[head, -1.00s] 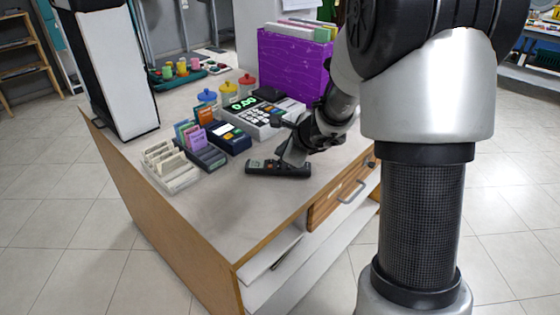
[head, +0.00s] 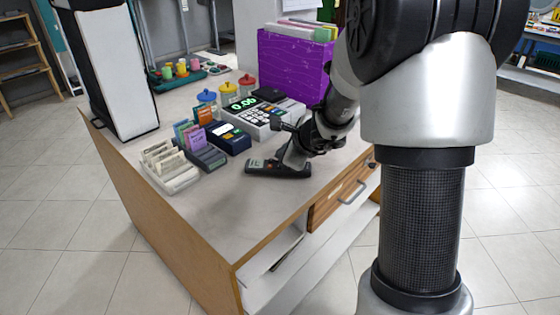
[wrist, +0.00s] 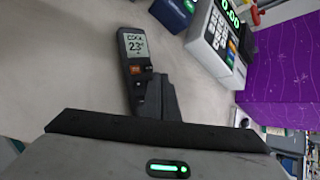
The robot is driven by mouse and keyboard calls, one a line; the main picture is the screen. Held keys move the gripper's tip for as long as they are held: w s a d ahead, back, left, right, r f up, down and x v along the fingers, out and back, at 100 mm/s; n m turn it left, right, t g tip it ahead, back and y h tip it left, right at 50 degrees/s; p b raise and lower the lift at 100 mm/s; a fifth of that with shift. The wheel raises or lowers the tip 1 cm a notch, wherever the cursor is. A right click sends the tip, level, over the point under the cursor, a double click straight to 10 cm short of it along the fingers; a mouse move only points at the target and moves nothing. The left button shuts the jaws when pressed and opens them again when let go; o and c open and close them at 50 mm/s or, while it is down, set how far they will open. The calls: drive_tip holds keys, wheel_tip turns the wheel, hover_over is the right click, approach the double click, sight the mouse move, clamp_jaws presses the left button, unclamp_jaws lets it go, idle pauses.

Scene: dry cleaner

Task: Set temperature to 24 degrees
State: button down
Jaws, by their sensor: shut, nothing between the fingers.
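A dark remote control (head: 262,168) lies on the counter near its front edge. In the wrist view the remote (wrist: 135,68) shows a lit screen (wrist: 136,46) reading "COOL" and 23, with an orange button just below the screen. My gripper (head: 284,166) is shut and empty, its tips down at the lower part of the remote. In the wrist view my gripper (wrist: 152,98) covers the remote's lower buttons. I cannot tell whether the tips touch a button.
A grey cash register (head: 262,122) with a green display stands behind the remote. A card terminal (head: 229,138), card holders (head: 172,172) and a purple box (head: 290,66) are also on the counter (head: 225,215). The counter's front left is clear.

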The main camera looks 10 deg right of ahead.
drive_tip(key=shift+f, duration=0.25)
drive_tip(key=shift+r, duration=0.1)
idle(0.3)
drive_tip(key=shift+r+p, duration=0.55)
drive_tip(key=shift+r, duration=0.15)
drive_tip(key=shift+r, duration=0.1)
wheel_tip(320, 180, up, 5)
drive_tip(key=p, duration=0.4)
idle(0.4)
